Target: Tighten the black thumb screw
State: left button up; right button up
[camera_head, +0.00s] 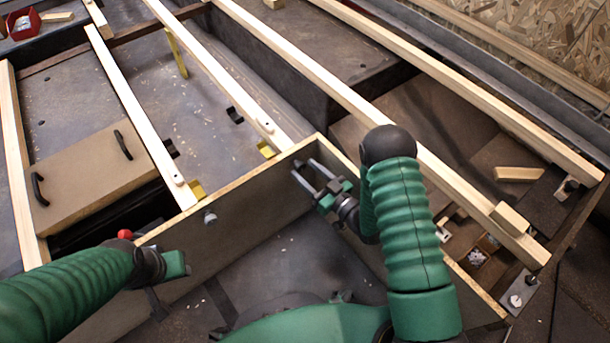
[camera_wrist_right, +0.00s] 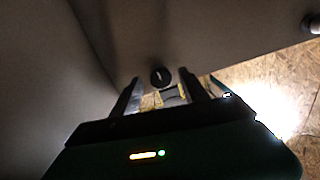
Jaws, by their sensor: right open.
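The black thumb screw (camera_wrist_right: 160,77), a round dark knob with a pale mark, shows in the right wrist view on a grey panel, close to the panel's edge. It appears between the tips of my right gripper's fingers, with no clear contact visible. My right gripper (camera_head: 306,171) is open in the head view, its fingers pointing at the corner of the wood-edged panels. I cannot make out the black screw there. My left gripper (camera_head: 174,264) is low at the left, near the long panel (camera_head: 255,196). Its fingers are not clear.
A grey knob (camera_head: 210,217) sits on the long panel. A red ball (camera_head: 125,234) is near my left arm. Several wooden beams (camera_head: 300,65) run across the frame. A brown board with black handles (camera_head: 90,180) lies at the left, and a wood block (camera_head: 519,174) at the right.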

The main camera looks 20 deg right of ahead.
jog(key=shift+w+a, duration=0.2)
jog(key=shift+w, duration=0.3)
grip_shut()
